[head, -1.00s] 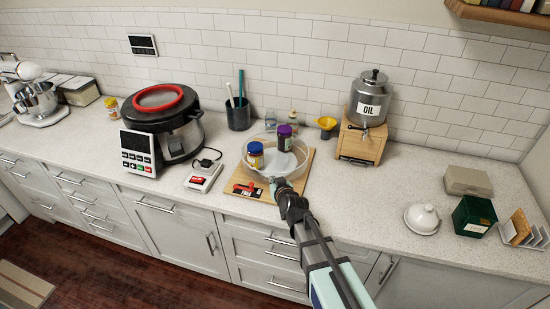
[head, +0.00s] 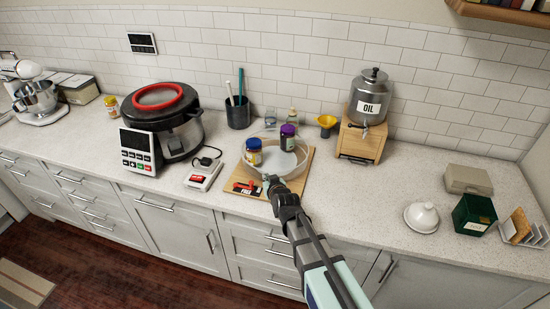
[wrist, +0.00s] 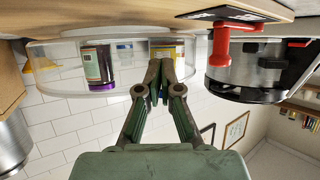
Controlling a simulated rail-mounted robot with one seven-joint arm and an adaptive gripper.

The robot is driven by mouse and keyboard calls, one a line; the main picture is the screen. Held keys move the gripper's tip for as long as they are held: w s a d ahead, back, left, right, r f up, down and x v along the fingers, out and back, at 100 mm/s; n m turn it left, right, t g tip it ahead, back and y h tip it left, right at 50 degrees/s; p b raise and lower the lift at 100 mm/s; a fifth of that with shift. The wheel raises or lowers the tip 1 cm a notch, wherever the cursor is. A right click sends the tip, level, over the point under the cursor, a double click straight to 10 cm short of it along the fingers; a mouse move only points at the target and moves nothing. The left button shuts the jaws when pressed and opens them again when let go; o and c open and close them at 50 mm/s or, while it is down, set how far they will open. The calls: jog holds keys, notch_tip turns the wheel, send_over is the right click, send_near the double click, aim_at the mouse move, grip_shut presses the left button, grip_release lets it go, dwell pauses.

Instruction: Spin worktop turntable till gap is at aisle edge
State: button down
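The turntable (head: 279,163) is a round tray with a clear wall, set on a wooden board on the worktop. It carries a blue-lidded jar (head: 254,152) at its left and a purple-lidded bottle (head: 288,138) at its back right. My gripper (head: 269,179) is at the tray's front edge, beside the clear wall. In the wrist view, which is upside down, the fingertips (wrist: 164,66) are together in front of the wall (wrist: 60,78); I cannot tell if they touch it. The gap in the wall cannot be clearly made out.
A red lever (head: 246,187) on a black plate is at the board's front left. A scale (head: 203,175) and large cooker (head: 165,122) stand left. An oil dispenser (head: 370,98) on a wooden stand (head: 360,143) is behind right.

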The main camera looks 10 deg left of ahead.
jog(key=shift+s, duration=1.75)
jog(key=v, duration=0.7)
jog(key=shift+s, duration=0.2)
